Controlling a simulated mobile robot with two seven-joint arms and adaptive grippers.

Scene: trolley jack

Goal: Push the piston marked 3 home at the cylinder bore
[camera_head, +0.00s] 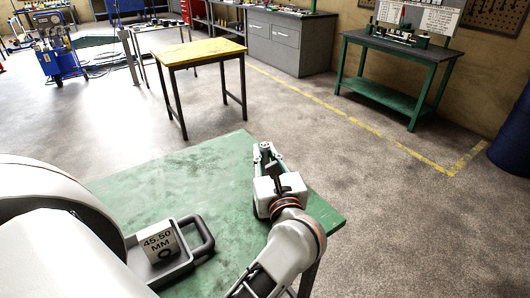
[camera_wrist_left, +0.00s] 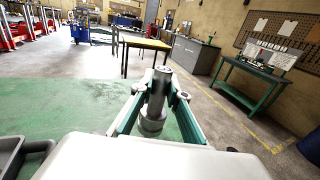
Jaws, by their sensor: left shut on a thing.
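My left gripper (camera_head: 266,150) is over the far right part of the green table. In the left wrist view its fingers (camera_wrist_left: 160,94) are shut on a grey metal part (camera_wrist_left: 152,122), an upright shaft with a wider round bottom. I cannot read a 3 on it, nor tell whether it is the piston. The table hides behind it, so I cannot tell if its bottom touches the top. No cylinder bore can be made out. My right gripper is not in view.
A yellow-topped table (camera_head: 200,50), a grey cabinet (camera_head: 285,45) and a green workbench (camera_head: 400,60) stand beyond. Floor between is clear.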

